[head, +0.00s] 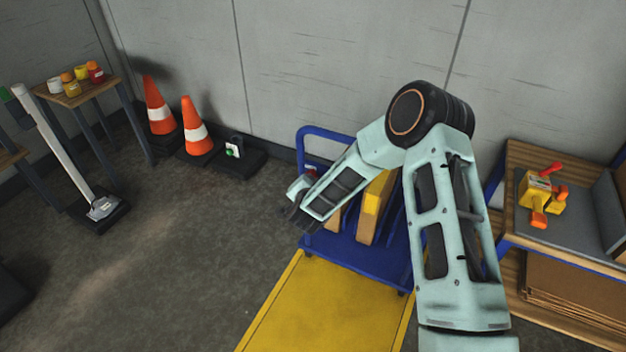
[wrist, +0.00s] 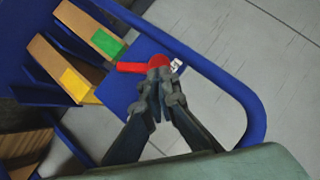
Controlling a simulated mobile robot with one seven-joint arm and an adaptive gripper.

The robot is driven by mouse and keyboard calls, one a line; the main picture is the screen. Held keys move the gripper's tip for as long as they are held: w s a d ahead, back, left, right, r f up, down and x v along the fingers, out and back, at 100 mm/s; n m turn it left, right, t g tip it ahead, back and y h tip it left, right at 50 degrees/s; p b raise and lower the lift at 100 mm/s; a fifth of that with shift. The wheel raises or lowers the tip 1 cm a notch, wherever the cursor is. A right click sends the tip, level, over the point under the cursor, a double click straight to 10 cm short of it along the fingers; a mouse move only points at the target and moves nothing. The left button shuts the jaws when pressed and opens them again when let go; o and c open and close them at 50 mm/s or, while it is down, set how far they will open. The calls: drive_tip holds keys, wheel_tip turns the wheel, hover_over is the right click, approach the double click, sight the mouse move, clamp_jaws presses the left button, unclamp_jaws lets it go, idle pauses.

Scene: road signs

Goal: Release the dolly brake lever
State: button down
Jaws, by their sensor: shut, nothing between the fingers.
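The blue dolly (head: 383,262) stands against the wall, and its deck and tubular handle (wrist: 262,125) show in the wrist view. The red brake lever (wrist: 132,67) sticks out to the left from a round red hub (wrist: 158,61) on the blue deck, beside a small white label (wrist: 175,65). In the head view only a small red bit (head: 311,170) shows behind my arm. My gripper (wrist: 160,88) is shut and empty, its fingertips right at the hub's near side. I cannot tell whether they touch it. In the head view my gripper (head: 294,207) hangs by the dolly's left side.
Wooden boards with yellow (head: 372,203) and green (wrist: 107,43) patches stand in the dolly's slots. A yellow floor mat (head: 325,310) lies in front. A workbench (head: 528,235) with a yellow-red device (head: 540,190) is at right.

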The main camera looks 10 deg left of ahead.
drive_tip(key=shift+d, duration=0.1)
drive_tip(key=shift+r+p, duration=0.4)
drive_tip(key=shift+r, duration=0.35)
